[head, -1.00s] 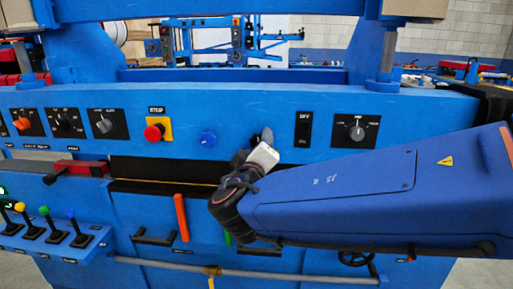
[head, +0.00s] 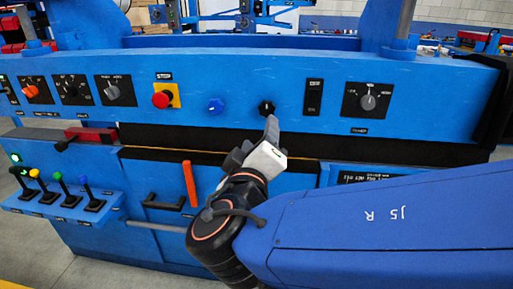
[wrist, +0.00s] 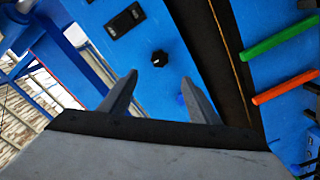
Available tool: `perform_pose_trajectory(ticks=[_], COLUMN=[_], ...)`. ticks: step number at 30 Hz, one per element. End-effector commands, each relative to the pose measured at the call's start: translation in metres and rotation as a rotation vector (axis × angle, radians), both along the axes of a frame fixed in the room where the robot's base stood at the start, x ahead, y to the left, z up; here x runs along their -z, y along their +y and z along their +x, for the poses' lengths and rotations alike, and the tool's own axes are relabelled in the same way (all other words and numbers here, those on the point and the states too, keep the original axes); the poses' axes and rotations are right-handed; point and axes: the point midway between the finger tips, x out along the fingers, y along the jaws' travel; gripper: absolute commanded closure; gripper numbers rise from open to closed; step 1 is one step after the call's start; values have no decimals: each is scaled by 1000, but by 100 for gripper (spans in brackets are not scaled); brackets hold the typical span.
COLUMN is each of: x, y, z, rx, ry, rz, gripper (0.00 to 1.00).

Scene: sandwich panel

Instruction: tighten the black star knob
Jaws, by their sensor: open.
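The black star knob (head: 266,107) sits on the blue panel, between the blue knob (head: 216,106) and the black rocker switch (head: 313,97). It also shows in the wrist view (wrist: 159,58), beyond the fingertips and roughly between their lines. My gripper (head: 271,128) is just below the black knob in the head view. In the wrist view my gripper (wrist: 160,90) has its two fingers wide apart with nothing between them. The knob is whole in view and apart from the fingers in the wrist view.
A red stop button (head: 162,99) on a yellow plate and several selector knobs lie to the left. A grey selector (head: 368,102) is at the right. An orange handle (head: 189,184) and a green handle (wrist: 280,38) stick out below the panel.

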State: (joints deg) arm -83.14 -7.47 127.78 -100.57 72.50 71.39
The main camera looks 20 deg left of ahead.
Motion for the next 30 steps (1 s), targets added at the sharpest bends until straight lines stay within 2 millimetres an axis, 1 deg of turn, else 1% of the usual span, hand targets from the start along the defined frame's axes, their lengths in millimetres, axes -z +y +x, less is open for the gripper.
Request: perform_pose_trajectory(ticks=[1, 6, 12, 27, 30], x=[0, 0, 0, 0, 1], y=[-1, -6, -9, -10, -13], z=[-8, -26, -37, -39, -36], rx=[-3, -3, -1, 0, 8], ry=[0, 0, 1, 2, 5], rz=[1, 1, 1, 1, -2], gripper=[44, 44, 44, 44, 44])
